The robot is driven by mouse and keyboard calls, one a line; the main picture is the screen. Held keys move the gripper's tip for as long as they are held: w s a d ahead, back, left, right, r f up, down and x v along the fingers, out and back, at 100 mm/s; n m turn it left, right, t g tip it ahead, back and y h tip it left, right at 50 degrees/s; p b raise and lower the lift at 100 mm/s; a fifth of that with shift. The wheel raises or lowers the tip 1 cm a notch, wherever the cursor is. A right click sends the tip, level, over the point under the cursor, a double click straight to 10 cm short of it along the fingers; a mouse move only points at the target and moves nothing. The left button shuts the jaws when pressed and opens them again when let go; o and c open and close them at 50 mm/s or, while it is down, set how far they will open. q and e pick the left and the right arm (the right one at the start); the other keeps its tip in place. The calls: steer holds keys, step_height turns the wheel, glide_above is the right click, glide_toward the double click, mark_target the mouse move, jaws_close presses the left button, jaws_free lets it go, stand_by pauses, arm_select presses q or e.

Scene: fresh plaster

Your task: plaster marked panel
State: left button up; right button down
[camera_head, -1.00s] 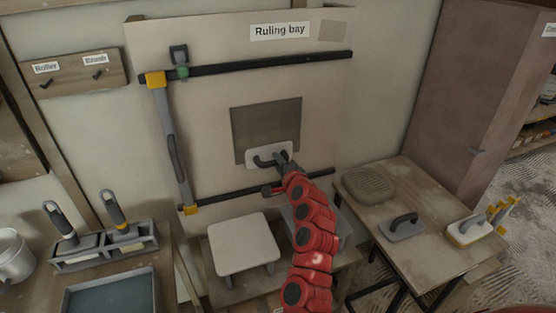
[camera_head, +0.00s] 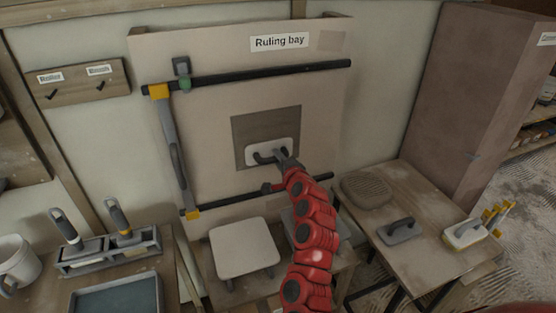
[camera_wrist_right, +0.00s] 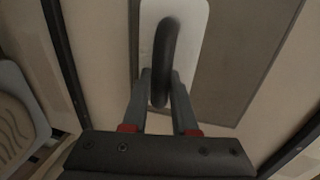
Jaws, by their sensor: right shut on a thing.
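The panel (camera_head: 160,60) under the "Ruling bay" label carries a dark grey-brown marked square (camera_head: 288,118). My right gripper (camera_head: 284,160) is shut on the dark handle of a white-faced trowel (camera_head: 283,145). The trowel lies over the lower part of the square, and its lower edge is near the square's bottom edge. In the right wrist view the gripper (camera_wrist_right: 160,88) has its two fingers on either side of the trowel's handle (camera_wrist_right: 165,45), with the white plate (camera_wrist_right: 192,22) behind. I cannot tell whether the plate touches the panel. My left gripper is not in view.
Two dark rails (camera_head: 265,73) cross the panel, with a grey bar (camera_head: 172,145) between them at left. A pale square board (camera_head: 243,247) stands below the panel. The right table holds a grey float (camera_head: 402,230) and a sponge-like pad (camera_head: 366,190). A tray (camera_head: 115,298) lies at lower left.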

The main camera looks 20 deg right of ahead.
steer(key=shift+r+p, duration=1.4)
steer(key=shift+r, duration=0.8)
steer(key=shift+r+p, duration=3.2)
steer(key=shift+r, duration=1.2)
steer(key=shift+f+b, duration=4.2)
steer(key=shift+f, duration=2.7)
step_height(320, 180, down, 4)
steer(key=b, duration=0.2)
steer(key=shift+f+b, duration=0.25)
steer(key=shift+b, duration=0.15)
steer(key=s, duration=0.9)
steer(key=shift+d, duration=0.2)
